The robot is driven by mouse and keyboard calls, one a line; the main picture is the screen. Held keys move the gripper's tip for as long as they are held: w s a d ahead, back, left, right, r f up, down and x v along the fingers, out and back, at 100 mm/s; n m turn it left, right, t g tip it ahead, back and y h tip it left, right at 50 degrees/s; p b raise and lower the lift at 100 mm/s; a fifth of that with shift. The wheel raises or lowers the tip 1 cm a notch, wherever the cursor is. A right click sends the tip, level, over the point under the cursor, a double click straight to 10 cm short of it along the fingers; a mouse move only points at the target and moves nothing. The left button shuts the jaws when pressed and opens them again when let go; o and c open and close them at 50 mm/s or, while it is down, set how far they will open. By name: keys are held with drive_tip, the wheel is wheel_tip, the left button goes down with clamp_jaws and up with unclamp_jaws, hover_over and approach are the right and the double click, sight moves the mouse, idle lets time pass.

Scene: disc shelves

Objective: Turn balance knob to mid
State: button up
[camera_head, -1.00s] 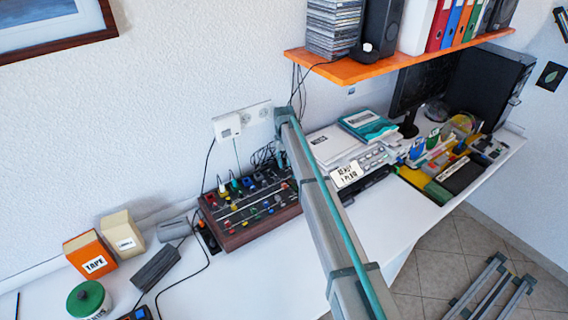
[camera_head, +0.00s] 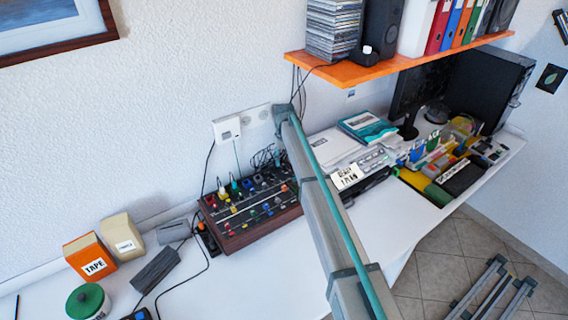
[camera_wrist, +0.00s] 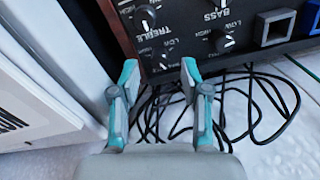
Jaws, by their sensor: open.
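The device with the knobs is a dark panel in a brown wooden case (camera_head: 245,232), standing on the desk against the wall. In the wrist view its panel edge (camera_wrist: 255,52) lies beyond my fingers, with small black-and-white knobs, one by the TREBLE label (camera_wrist: 147,17) and one near the BASS label (camera_wrist: 228,41). No balance label is readable, so I cannot tell which knob is the balance knob. My gripper (camera_wrist: 160,69) is open, with teal-tipped fingers apart at the panel's near edge and nothing seen held between them. In the head view my arm hides the gripper.
Black cables (camera_wrist: 245,100) lie loose under and beside the fingers. A white box-like thing (camera_wrist: 45,85) stands close on the left in the wrist view. An orange shelf (camera_head: 350,70) hangs above the desk. The desk's front area (camera_head: 235,280) is mostly clear.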

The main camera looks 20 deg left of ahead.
sight(284, 165)
wheel_tip(284, 165, up, 10)
idle(0.4)
